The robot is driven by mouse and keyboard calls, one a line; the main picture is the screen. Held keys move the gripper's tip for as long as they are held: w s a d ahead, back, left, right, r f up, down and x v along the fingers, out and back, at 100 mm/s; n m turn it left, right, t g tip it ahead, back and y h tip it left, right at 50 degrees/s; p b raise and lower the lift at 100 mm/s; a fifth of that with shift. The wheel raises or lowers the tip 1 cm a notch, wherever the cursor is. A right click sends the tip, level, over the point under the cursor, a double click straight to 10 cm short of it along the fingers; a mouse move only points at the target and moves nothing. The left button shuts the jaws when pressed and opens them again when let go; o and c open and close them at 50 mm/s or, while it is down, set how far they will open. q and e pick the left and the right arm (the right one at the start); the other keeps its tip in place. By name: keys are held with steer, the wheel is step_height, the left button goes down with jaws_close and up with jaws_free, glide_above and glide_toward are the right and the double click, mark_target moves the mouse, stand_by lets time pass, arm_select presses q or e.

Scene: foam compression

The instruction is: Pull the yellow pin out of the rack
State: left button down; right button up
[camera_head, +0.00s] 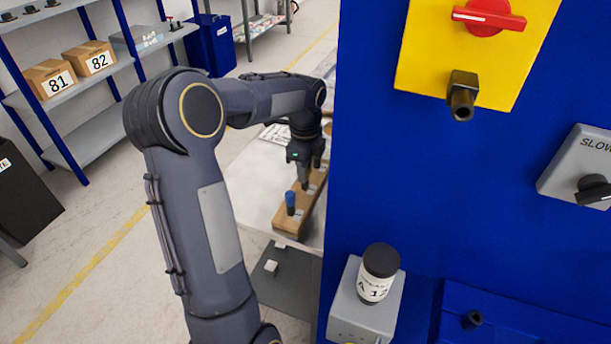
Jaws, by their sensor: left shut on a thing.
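The rack (287,222) is a long tan wooden block on a light table beside the blue cabinet. A blue pin (290,203) stands upright near its front end. My left gripper (305,184) points down over the rack behind the blue pin. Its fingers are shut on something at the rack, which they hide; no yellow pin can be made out. Whether the held thing is still in the rack cannot be told. My right gripper is not in view.
A tall blue cabinet (450,190) with a red switch (489,16) fills the right. A black-lidded jar (378,273) stands on a grey box (345,309) in front. Shelves with cardboard boxes (50,80) stand at the left. Papers (277,133) lie behind the rack.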

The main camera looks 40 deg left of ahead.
arm_select(q)
steer(key=shift+r+p, duration=1.8)
steer(key=shift+r, duration=0.05)
stand_by(0.4)
steer(key=shift+r+p, duration=2.2)
steer(key=shift+r, duration=0.25)
